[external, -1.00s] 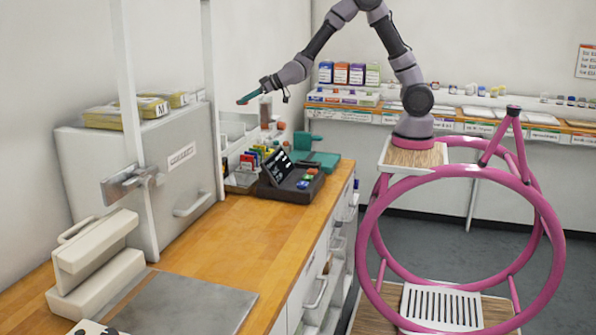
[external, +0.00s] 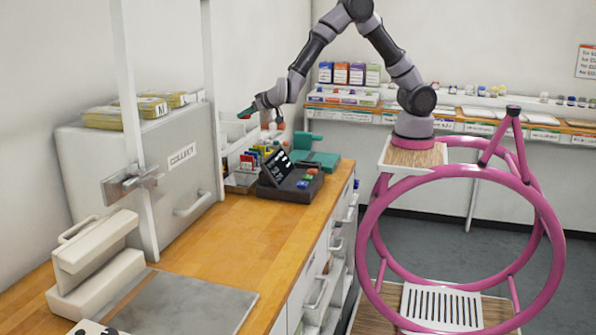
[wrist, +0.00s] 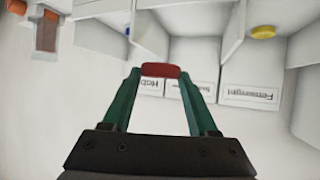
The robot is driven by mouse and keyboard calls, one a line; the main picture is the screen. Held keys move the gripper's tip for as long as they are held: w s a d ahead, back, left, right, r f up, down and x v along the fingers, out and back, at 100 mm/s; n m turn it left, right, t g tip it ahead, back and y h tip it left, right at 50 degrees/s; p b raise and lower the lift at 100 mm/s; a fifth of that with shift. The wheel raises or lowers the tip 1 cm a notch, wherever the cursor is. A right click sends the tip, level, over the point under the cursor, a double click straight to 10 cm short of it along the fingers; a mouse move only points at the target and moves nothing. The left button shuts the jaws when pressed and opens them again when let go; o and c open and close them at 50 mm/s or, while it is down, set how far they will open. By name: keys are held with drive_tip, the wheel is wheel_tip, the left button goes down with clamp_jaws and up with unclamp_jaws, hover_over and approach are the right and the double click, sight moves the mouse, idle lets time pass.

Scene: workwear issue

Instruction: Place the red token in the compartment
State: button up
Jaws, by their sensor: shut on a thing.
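The red token (wrist: 161,70) is a small red piece with rounded ends, held between the tips of my gripper's two green fingers in the wrist view. My gripper (wrist: 160,78) is shut on it. In the external view my gripper (external: 246,113) is raised above the back of the counter, close to white compartments (external: 235,129) by the wall. The wrist view shows white compartments with dividers and printed labels (wrist: 250,93) beyond the token.
A yellow round token (wrist: 263,32) lies in one compartment. A grey cabinet (external: 165,165) stands to the left. The counter's middle is clear.

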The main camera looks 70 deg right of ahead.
drive_tip(key=w+a+f, duration=0.1)
drive_tip(key=w+a, duration=1)
drive_tip(key=a, duration=0.4)
drive_tip(key=shift+h, duration=0.3)
drive_tip(key=f, duration=0.6)
drive_tip(key=shift+w+a+f, duration=0.15)
drive_tip(key=shift+w+a, duration=0.15)
drive_tip(key=shift+a, duration=0.05)
wheel_tip(320, 180, down, 5)
drive_tip(key=shift+r, duration=0.1)
drive_tip(key=shift+w+a+m, duration=0.15)
drive_tip(key=shift+m, duration=0.15)
drive_tip(key=shift+f, duration=0.2)
